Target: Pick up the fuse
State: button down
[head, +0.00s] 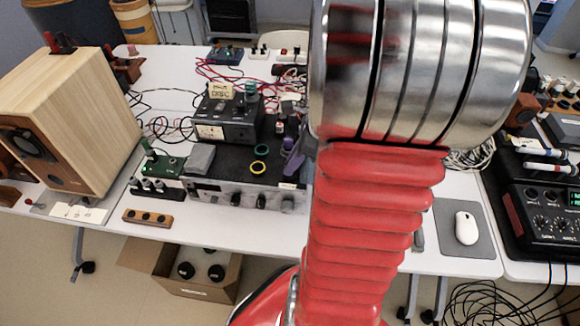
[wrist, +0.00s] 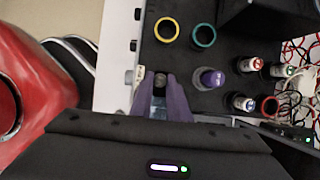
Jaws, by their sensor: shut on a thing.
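My gripper (wrist: 160,92) shows in the wrist view with its two purple fingers closed on a small pale cylinder with a grey metal end, which looks like the fuse (wrist: 160,82). The fingers cover much of its sides. In the head view the purple fingers (head: 292,166) are at the right end of the black-topped unit, partly behind my arm. The fuse cannot be made out there. I cannot tell whether it still touches the surface under it.
A purple-capped cylinder (wrist: 212,78) stands just right of the fingers. A yellow ring (wrist: 167,29) and a teal ring (wrist: 203,36) lie beyond. Several small capped cylinders stand farther right. A wooden speaker (head: 75,120) is at the left and a white mouse (head: 466,228) at the right.

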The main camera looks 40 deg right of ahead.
notch_tip(320, 180, up, 10)
dwell(0.6)
dwell(0.4)
